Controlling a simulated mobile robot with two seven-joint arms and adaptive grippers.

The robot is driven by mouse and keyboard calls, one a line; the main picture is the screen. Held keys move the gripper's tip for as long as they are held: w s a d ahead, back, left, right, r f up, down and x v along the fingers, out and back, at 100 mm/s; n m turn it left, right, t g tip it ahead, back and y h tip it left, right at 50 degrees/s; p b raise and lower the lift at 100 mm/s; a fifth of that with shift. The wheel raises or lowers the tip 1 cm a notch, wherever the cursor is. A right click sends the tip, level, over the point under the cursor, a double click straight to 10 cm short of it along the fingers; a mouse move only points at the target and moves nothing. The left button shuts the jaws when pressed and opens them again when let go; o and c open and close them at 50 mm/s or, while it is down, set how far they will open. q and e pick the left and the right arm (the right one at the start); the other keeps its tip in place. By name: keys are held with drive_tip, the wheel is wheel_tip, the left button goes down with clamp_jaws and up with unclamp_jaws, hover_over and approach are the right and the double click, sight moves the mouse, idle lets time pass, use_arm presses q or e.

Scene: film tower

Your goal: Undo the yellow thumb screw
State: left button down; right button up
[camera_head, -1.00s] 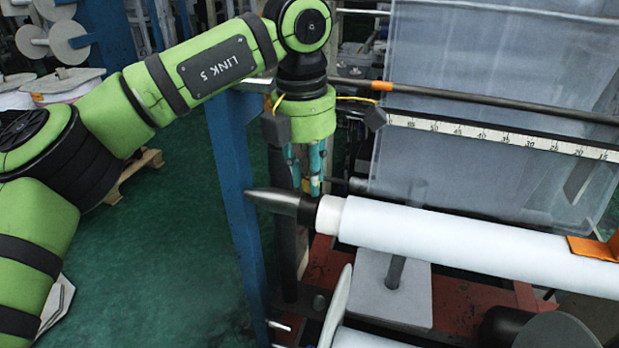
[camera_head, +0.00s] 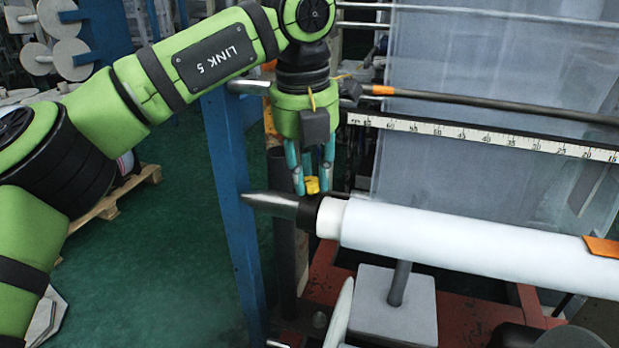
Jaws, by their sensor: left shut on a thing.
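The yellow thumb screw (camera_head: 312,185) stands on top of the black collar (camera_head: 311,212) at the near end of the white film roll's shaft. My left gripper (camera_head: 312,182) points down from above, with its teal fingers on either side of the screw. It is shut on the screw's head. The collar sits between the pointed grey shaft end (camera_head: 268,203) and the white roll (camera_head: 440,237). The lower part of the screw is hidden by the fingers and collar. My right gripper is not in view.
A blue post (camera_head: 232,200) stands just left of the shaft end. A white ruler bar (camera_head: 480,137) and a dark rod (camera_head: 480,101) run behind the roll. A grey block (camera_head: 393,300) is below it. Open green floor lies at left.

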use_arm(q)
drive_tip(key=n+b, duration=0.1)
drive_tip(key=n, duration=0.3)
drive_tip(key=shift+n, duration=0.4)
drive_tip(key=shift+b, duration=0.3)
drive_tip(key=c, duration=1)
unclamp_jaws()
drive_tip(key=r, duration=0.8)
drive_tip(key=s+r, duration=0.1)
drive_tip(key=r, duration=0.3)
drive_tip(key=shift+s+a, duration=0.1)
drive_tip(key=shift+a, duration=0.1)
drive_tip(key=shift+f, duration=0.1)
